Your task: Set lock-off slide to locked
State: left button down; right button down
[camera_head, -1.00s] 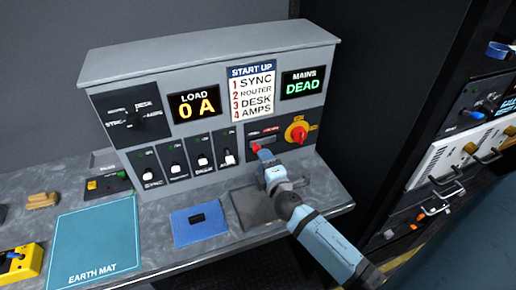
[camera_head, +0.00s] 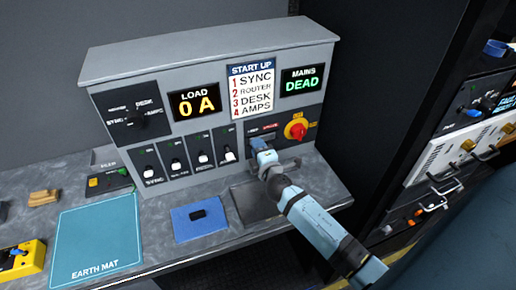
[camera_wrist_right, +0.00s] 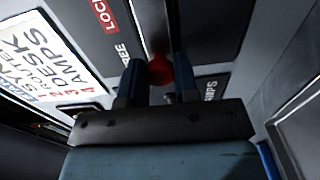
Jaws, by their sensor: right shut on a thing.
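The lock-off slide's red knob (camera_wrist_right: 158,69) sits between the fingers of my right gripper (camera_wrist_right: 157,84) in the wrist view, and the gripper is shut on it. The knob is beside the FREE label (camera_wrist_right: 123,47), with the slot running on past the red LOCKED label (camera_wrist_right: 105,14), which is partly cut off. In the head view my right gripper (camera_head: 258,144) is at the panel below the MAINS display (camera_head: 302,80) and hides the knob. My left gripper is not in view.
A red and yellow rotary switch (camera_head: 296,129) is just right of my right gripper. The START UP card (camera_head: 251,91) is above. A blue plate (camera_head: 200,222) and the earth mat (camera_head: 96,238) lie on the bench.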

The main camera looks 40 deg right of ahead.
aim_at(268, 138)
jog(key=d, duration=0.2)
jog(key=s+d, duration=0.1)
jog(key=d, duration=0.1)
jog(key=shift+d, duration=0.4)
jog(key=c, duration=1.1)
grip_release()
jog(key=shift+o, duration=1.2)
jog(key=shift+s+d, duration=0.1)
